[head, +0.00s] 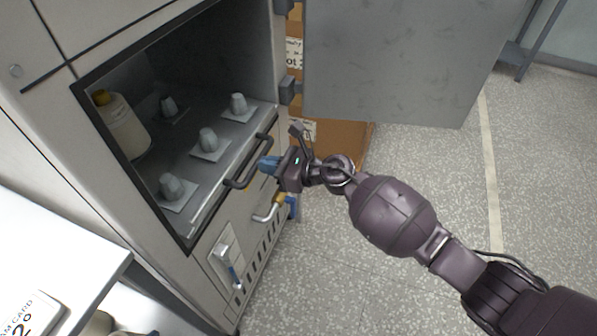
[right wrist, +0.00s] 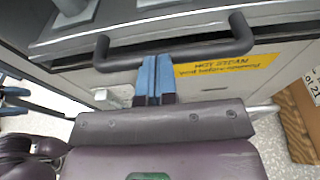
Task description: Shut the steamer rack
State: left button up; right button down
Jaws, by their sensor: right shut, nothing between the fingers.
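The steamer is a grey metal cabinet with its door (head: 390,60) swung wide open to the right. Inside, the rack (head: 225,160) carries several grey bobbins on square plates, such as one bobbin (head: 208,140) near the middle. A dark bar handle (head: 240,178) runs along the rack's front; the handle also shows in the right wrist view (right wrist: 205,52). My right gripper (head: 266,165) is at the rack's front by the handle. Its blue fingertips (right wrist: 155,65) are together with nothing between them, close to the handle; I cannot tell whether they touch it.
A white bottle with a yellow cap (head: 122,125) stands inside at the left. Below the rack are a lever handle (head: 268,208) and a latch plate (head: 228,258). Cardboard boxes (head: 345,140) stand behind the door. A white table (head: 60,240) is at the left. Floor at right is clear.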

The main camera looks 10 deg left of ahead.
aim_at(239, 156)
jog(key=x, duration=0.4)
jog(key=r+b+x, duration=0.1)
jog(key=x, duration=0.1)
jog(key=shift+a, duration=0.15)
jog(key=shift+w+a+r, duration=0.1)
jog(key=shift+w+a, duration=0.1)
jog(key=shift+a, duration=0.35)
jog(key=shift+r, duration=0.15)
pick_arm(q)
jog(key=shift+w+d, duration=0.1)
jog(key=shift+d, duration=0.1)
